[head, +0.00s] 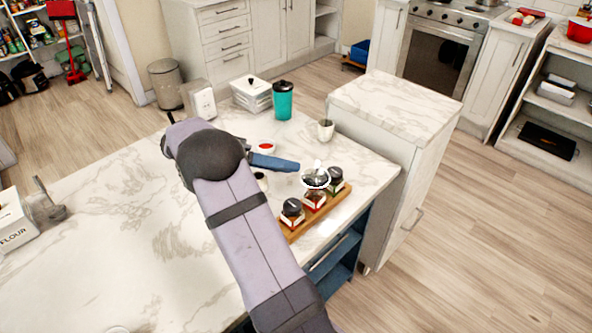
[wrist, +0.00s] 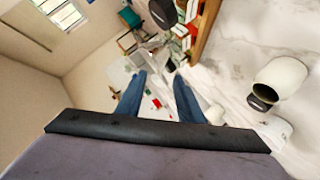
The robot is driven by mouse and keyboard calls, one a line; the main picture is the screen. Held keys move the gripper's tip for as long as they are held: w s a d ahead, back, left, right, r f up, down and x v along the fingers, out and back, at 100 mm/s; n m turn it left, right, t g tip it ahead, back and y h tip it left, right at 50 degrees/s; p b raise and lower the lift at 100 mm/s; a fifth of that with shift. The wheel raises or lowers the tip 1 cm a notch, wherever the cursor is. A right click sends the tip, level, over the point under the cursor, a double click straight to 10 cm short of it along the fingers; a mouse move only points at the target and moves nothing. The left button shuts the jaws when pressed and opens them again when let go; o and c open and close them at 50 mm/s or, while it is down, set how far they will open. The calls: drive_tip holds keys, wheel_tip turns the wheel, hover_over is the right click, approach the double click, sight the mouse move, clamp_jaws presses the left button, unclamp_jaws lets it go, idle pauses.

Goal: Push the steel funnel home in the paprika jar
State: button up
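The steel funnel (head: 316,181) sits in the mouth of the middle jar in a short row. That jar, the paprika jar (head: 314,201), shows red contents. I cannot tell how deep the funnel sits. A dark-lidded jar (head: 291,214) and another dark-lidded jar (head: 336,179) stand on either side, all on a wooden tray (head: 334,208). My gripper (head: 297,166) points right, just left of the funnel and apart from it. In the wrist view its two blue fingers (wrist: 158,80) are spread, with nothing held between them.
A small white bowl with red contents (head: 266,146) lies behind my gripper. A cup (head: 326,131), a teal tumbler (head: 283,103) and white containers (head: 251,95) stand farther back. A white jar lies on the marble in the wrist view (wrist: 283,78). The counter's left side is mostly clear.

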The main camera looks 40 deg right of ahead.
drive_tip(key=shift+v, duration=0.75)
drive_tip(key=s+a+n+t+y+p, duration=0.2)
drive_tip(key=s+a+n+y+p, duration=0.1)
drive_tip(key=a, duration=0.5)
drive_tip(key=s+a+f+n+t+y+p, duration=0.1)
drive_tip(key=s+a+n+t+y+p, duration=0.2)
drive_tip(key=a+n, duration=0.4)
drive_tip(key=s+a+f+n+t+y+p, duration=0.1)
drive_tip(key=s+a+n+t+y+p, duration=0.2)
drive_tip(key=s+a+n, duration=0.3)
drive_tip(key=s+a+y+p, duration=0.1)
drive_tip(key=a, duration=0.4)
drive_tip(key=shift+a+y, duration=0.25)
drive_tip(key=shift+y, duration=0.15)
